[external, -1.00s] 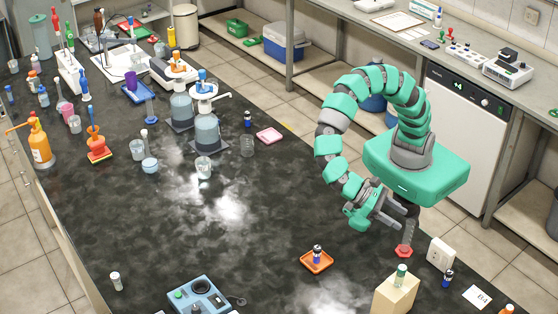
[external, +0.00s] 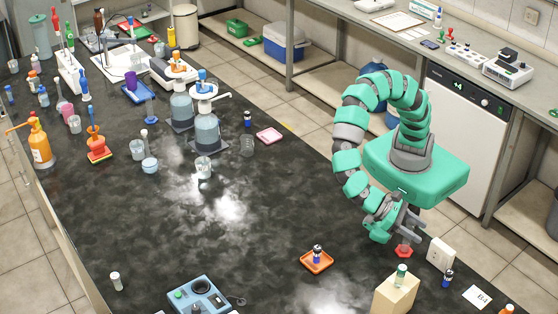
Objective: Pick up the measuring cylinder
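A measuring cylinder with a red hexagonal base (external: 404,251) stands upright at the right edge of the black bench. Most of its body is hidden behind my gripper. My gripper (external: 409,226) is low over the base, with its grey fingers at the height of the cylinder's body. The fingers overlap the cylinder in the picture. I cannot tell whether they touch it or have closed on it. Another slim cylinder with a blue base (external: 151,116) stands far off at the upper left.
A white socket box (external: 441,253) stands close to the right of the red base. A beige block (external: 395,293) with a green-capped vial (external: 401,274) is in front. An orange tray (external: 316,262) with a small bottle lies to the left. The bench's middle is mostly clear.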

